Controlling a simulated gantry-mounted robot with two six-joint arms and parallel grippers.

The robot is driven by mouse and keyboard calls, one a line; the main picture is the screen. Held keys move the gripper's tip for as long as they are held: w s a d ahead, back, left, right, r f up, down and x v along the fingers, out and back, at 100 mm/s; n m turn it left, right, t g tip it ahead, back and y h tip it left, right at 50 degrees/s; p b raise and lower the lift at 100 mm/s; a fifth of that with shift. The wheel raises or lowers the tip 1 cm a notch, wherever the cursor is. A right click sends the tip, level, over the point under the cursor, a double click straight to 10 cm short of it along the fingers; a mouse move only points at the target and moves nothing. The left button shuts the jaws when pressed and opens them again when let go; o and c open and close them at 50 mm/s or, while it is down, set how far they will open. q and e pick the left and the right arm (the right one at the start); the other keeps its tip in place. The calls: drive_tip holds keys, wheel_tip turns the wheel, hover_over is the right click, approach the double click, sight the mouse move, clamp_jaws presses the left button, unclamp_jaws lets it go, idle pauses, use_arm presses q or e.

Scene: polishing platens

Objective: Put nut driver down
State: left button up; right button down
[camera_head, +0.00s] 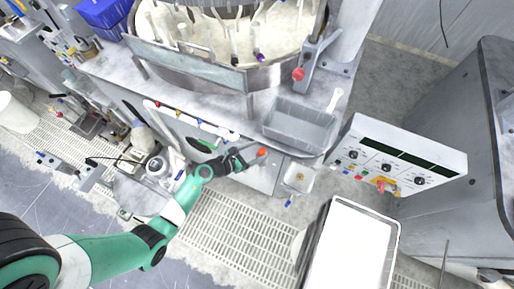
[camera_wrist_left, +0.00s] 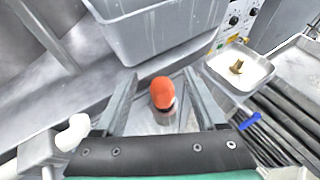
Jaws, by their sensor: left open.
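My left gripper (camera_head: 250,158) reaches in from the left in the head view, over the machine's front ledge. Its jaws are open. In the left wrist view an orange-red rounded end (camera_wrist_left: 162,90) shows between the two fingers, with a gap on both sides. It also shows in the head view (camera_head: 262,152), just beyond the fingertips. I cannot tell whether it is the nut driver's handle or a fixed knob; what lies below it is hidden. My right gripper is not in view.
A grey bin (camera_head: 299,124) stands beyond the gripper. A small tray (camera_head: 299,177) with a brownish piece sits to its right. A control panel (camera_head: 395,160) and a white-topped surface (camera_head: 352,248) are farther right. A round platen basin (camera_head: 225,72) lies behind.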

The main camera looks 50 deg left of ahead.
use_arm(q)
drive_tip(key=d+r+p+v, duration=0.1)
drive_tip(key=p+v, duration=0.2)
drive_tip(key=v, duration=0.9)
drive_tip(key=shift+a+r, duration=0.2)
drive_tip(key=shift+a, duration=0.2)
